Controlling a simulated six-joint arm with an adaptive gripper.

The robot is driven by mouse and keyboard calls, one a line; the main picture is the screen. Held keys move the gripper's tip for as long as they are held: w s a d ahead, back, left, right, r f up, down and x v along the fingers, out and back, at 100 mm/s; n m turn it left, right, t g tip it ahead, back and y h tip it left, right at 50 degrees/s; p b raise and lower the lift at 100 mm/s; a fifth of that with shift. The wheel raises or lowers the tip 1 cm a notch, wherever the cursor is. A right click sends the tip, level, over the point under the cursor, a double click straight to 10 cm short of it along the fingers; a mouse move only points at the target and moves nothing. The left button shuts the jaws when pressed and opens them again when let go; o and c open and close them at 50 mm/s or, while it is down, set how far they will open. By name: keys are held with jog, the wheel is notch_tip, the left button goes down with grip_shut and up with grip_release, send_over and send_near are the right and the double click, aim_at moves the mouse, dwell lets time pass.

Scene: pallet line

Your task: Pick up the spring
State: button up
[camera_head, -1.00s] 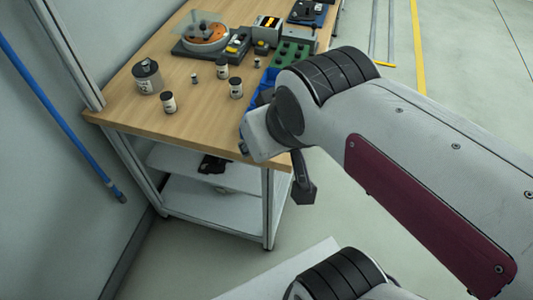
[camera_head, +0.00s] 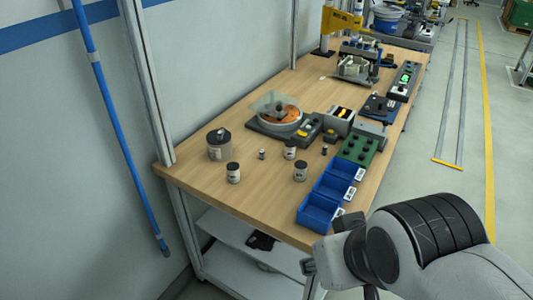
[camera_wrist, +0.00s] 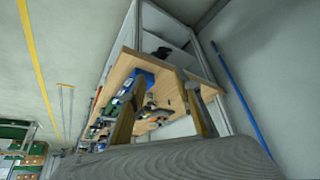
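I cannot make out a spring for certain in either view. In the head view my arm's end is low at the right, beside the bench's near right corner and apart from the jars.
A larger grey canister (camera_head: 219,148) stands at the back left. A blue pole (camera_head: 122,140) leans by the wall.

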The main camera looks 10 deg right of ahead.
jog(key=shift+w, duration=0.15)
jog(key=m+t+h, duration=0.2)
jog(key=t, duration=0.3)
send_over(262, 155)
jog(key=s+a, duration=0.1)
jog(key=s, duration=0.5)
notch_tip(262, 155, down, 18)
jog(key=shift+s+a+r, duration=0.1)
jog(key=shift+s+a, duration=0.05)
jog(key=shift+w+f, duration=0.2)
jog(key=shift+f, duration=0.2)
jog(key=shift+d, duration=0.2)
